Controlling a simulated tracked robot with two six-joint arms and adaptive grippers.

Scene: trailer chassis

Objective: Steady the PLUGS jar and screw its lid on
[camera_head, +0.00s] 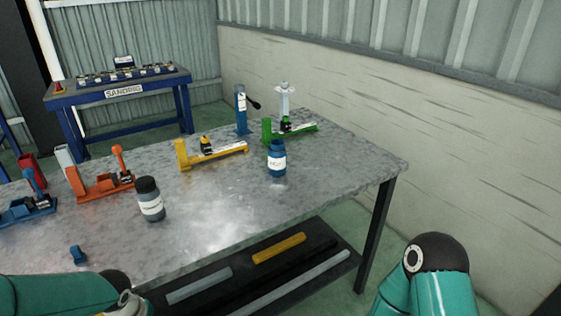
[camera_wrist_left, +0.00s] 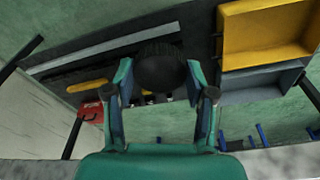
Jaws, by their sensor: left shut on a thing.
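My left gripper (camera_wrist_left: 163,78) shows in the left wrist view, its two fingers on either side of a round black ribbed object (camera_wrist_left: 161,68), which looks like a lid or a capped jar top. The fingers are shut on it. In the head view my left arm enters at bottom left, and its gripper cannot be made out. Two labelled jars stand upright on the metal table: one with a black lid (camera_head: 150,199) at left and a blue one (camera_head: 277,158) near the middle. I cannot read PLUGS on either. My right arm shows at bottom right; its gripper is out of view.
The metal table (camera_head: 225,215) has clear room at front centre. Orange (camera_head: 100,181), yellow (camera_head: 212,153) and green (camera_head: 289,130) fixtures line its back. A small blue item (camera_head: 77,256) lies near the front left. Bars lie on the lower shelf (camera_head: 245,276).

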